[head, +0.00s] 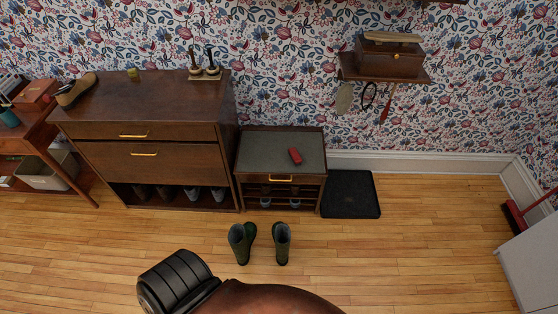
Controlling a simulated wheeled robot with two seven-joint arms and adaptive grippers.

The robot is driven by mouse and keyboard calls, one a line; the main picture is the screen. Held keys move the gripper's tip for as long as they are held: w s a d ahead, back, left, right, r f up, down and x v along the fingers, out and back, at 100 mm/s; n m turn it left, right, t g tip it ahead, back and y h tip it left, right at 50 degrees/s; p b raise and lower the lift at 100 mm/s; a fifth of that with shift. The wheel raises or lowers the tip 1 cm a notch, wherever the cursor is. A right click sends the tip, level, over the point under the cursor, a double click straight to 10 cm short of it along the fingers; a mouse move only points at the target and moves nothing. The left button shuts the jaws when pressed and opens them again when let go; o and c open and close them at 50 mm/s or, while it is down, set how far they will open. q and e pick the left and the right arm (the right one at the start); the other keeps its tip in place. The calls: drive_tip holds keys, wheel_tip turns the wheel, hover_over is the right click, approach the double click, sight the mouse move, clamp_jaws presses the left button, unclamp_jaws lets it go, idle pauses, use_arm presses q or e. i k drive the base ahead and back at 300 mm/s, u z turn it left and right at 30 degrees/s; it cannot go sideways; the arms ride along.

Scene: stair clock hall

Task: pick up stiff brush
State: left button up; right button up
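I cannot tell for certain which item is the stiff brush. A small red block-shaped object (295,156), possibly a brush, lies on the grey top of the low bench (253,150). A long, light-coloured item (391,37), also brush-like, lies on the wooden box (389,62) on the wall shelf. A pale oval item (344,98) hangs under that shelf at its left. Neither gripper shows; only parts of my own body appear at the bottom edge.
A dark wooden cabinet (150,108) with a tan shoe (76,90) on top stands left of the bench. Green boots (241,243) stand on the floor before the bench. A black mat (350,194) lies right of it. Floor to the right is mostly clear.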

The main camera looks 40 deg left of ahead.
sight(298, 159)
drive_tip(key=u, duration=0.5)
drive_tip(key=i, duration=1)
